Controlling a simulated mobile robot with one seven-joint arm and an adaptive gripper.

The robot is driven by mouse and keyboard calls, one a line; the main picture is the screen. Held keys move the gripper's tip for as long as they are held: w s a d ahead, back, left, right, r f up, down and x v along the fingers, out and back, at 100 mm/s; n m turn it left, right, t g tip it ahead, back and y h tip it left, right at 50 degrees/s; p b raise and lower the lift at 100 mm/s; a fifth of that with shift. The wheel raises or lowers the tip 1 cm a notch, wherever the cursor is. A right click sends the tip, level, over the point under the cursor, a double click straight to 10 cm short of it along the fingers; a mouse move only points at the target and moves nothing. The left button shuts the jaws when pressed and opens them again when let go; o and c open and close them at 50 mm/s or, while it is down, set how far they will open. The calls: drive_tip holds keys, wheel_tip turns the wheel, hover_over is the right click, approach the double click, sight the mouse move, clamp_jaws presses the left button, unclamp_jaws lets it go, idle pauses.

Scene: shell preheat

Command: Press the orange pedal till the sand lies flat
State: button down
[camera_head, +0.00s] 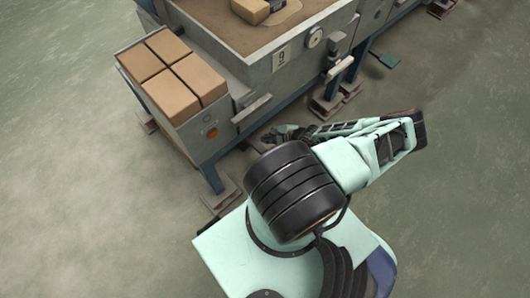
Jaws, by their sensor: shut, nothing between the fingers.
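A grey machine with a box (262,72) on top holds brown sand (222,28). A tan block with a dark part (252,10) sits on the sand, with a paler patch (285,14) beside it. The far part of the sand is cut off by the frame's top edge. I cannot make out an orange pedal; it may be hidden behind my arm or under the machine. My gripper (272,136) is low beside the machine's near legs, small and partly dark. It is shut and holds nothing that I can see. I cannot tell whether it touches anything.
Several tan blocks (172,72) stand on the machine's left end, above a small orange spot (211,133). Machine legs on foot plates (222,196) stand close to my arm. Open floor lies left and right.

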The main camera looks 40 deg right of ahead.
drive_tip(key=b, duration=0.8)
approach(261, 149)
drive_tip(key=w, duration=0.1)
drive_tip(key=a, duration=0.1)
drive_tip(key=w, duration=0.1)
drive_tip(key=shift+w+a+f, duration=0.25)
drive_tip(key=shift+w+f, duration=0.05)
drive_tip(key=shift+w, duration=0.05)
drive_tip(key=shift+f, duration=0.55)
idle(0.3)
drive_tip(key=shift+f, duration=0.4)
